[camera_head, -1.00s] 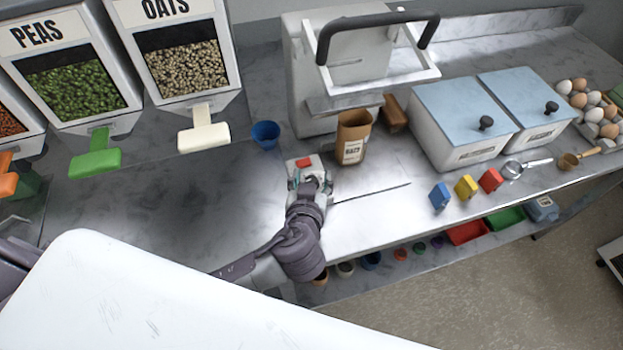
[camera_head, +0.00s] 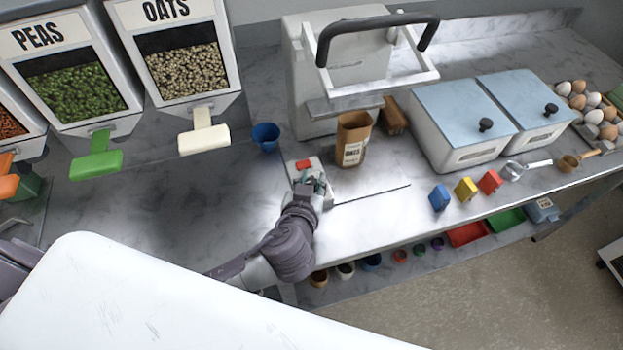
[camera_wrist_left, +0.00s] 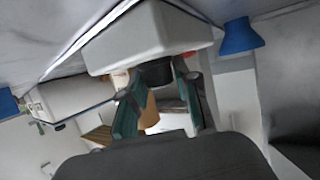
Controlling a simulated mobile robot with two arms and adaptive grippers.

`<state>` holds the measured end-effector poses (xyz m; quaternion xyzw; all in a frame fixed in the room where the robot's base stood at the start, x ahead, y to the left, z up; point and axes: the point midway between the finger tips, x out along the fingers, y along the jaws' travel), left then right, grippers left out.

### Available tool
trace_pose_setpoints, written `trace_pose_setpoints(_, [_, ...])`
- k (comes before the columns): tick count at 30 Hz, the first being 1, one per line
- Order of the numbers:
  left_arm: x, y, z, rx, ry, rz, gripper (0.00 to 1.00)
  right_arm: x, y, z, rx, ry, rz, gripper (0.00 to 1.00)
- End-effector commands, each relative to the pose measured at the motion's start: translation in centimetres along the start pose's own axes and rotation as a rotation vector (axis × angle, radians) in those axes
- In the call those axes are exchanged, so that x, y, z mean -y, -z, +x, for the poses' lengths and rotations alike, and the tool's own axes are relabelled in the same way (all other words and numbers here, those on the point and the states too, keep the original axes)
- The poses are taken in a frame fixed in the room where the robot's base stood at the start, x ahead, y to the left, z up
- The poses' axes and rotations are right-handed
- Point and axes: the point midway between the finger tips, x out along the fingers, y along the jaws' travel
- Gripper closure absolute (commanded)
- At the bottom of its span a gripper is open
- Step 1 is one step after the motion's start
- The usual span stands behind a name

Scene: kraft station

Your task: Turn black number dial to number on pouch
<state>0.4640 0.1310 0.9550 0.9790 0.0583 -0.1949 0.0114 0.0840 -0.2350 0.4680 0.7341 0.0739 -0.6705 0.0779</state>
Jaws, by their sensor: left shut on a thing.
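A brown pouch (camera_head: 354,140) stands upright on the counter, with a pale label whose number is too small to read. In front of it sits a small white box with a red part on top (camera_head: 303,164). My left gripper (camera_head: 314,182) is at the near side of this box. In the left wrist view, the white box (camera_wrist_left: 150,38) fills the upper middle, and the black dial (camera_wrist_left: 155,74) sticks out of it between the two green-padded fingers. The left gripper is shut on the dial. The dial's numbers are hidden. My right gripper is not in view.
A blue cup (camera_head: 266,136) stands left of the white box. A white machine with a black handle (camera_head: 378,30) stands behind the pouch. Blue, yellow and red blocks (camera_head: 466,188) lie to the right, before two lidded bins (camera_head: 460,130).

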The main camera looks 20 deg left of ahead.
Motion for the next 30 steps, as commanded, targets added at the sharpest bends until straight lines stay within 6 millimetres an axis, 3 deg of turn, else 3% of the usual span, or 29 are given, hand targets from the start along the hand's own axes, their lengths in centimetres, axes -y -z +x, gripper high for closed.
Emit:
trace_pose_setpoints(18, [0.2, 0.4, 0.0, -0.002, -0.419, 0.178, 1.0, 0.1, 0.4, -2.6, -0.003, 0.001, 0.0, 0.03])
trace_pose_setpoints(30, [0.1, 0.2, 0.0, -0.002, -0.556, 0.232, 1.0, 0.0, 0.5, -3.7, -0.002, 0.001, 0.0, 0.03])
